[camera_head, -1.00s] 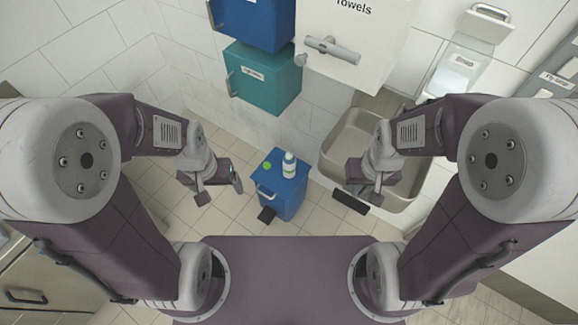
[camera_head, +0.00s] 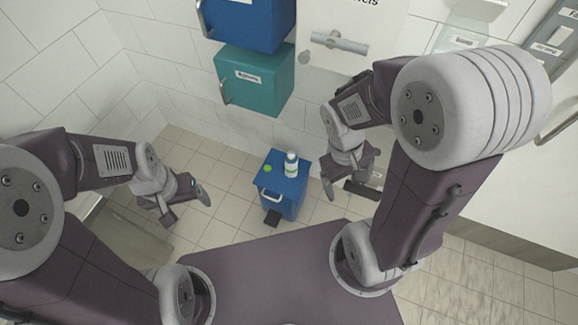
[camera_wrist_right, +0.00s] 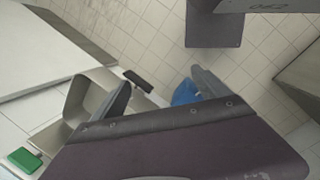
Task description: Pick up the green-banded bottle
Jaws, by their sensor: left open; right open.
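The white bottle with a green band (camera_head: 291,164) stands upright on top of the small blue bin (camera_head: 284,192) in the head view. A round green spot (camera_head: 267,168) is beside it on the same top. My right gripper (camera_head: 347,180) is open and empty, to the right of the bin and apart from the bottle. My left gripper (camera_head: 186,207) is open and empty, well to the left of the bin. In the right wrist view, a bit of the blue bin (camera_wrist_right: 184,92) shows between my right fingers; the bottle is not visible there.
A teal box (camera_head: 255,78) and a blue box (camera_head: 245,22) hang on the wall behind. A black pedal (camera_head: 362,190) lies near my right gripper.

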